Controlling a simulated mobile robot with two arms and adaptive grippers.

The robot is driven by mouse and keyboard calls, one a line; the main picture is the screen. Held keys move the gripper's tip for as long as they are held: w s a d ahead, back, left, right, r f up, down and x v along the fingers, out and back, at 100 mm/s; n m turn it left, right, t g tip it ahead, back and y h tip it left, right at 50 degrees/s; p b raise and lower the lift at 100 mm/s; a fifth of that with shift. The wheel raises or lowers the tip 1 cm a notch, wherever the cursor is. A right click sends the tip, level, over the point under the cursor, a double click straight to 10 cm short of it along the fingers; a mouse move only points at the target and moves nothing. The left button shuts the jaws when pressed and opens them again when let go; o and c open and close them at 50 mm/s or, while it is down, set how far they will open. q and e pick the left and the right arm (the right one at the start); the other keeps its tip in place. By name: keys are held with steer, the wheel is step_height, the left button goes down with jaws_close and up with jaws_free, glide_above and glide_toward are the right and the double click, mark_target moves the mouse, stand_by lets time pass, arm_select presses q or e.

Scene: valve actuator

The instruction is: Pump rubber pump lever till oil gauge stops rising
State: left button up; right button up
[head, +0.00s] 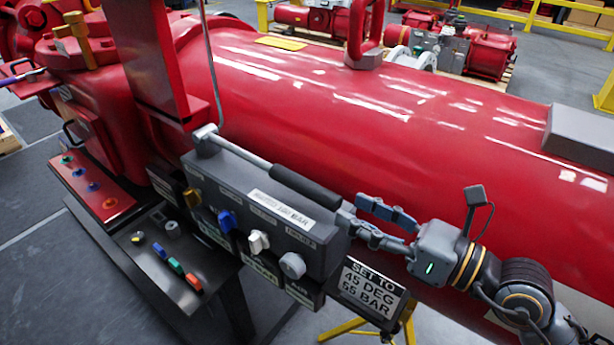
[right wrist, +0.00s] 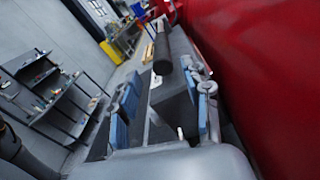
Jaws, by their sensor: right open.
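The pump lever (head: 306,187) is a silver rod with a black rubber grip, lying slantwise above the grey control box (head: 215,170). Its pivot is at the box's upper left end. My right gripper (head: 358,214) is open and empty, just right of the grip's free end. In the right wrist view, the black grip (right wrist: 178,48) lies ahead between the blue-padded fingers of the right gripper (right wrist: 163,100). I cannot tell whether they touch it. No oil gauge can be made out. My left gripper is not in view.
The big red actuator cylinder (head: 350,110) runs behind the box and beside my right arm. Colored knobs (head: 228,220) sit on the box front. A sign (head: 369,288) reads "SET TO 45 DEG 55 BAR". A dark shelf with small colored parts (head: 165,250) stands at lower left.

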mark_target(305, 186)
steer(key=p+x, duration=0.2)
steer(key=x, duration=0.8)
steer(key=shift+w+a, duration=0.25)
jaws_close()
steer(key=shift+p, duration=0.3)
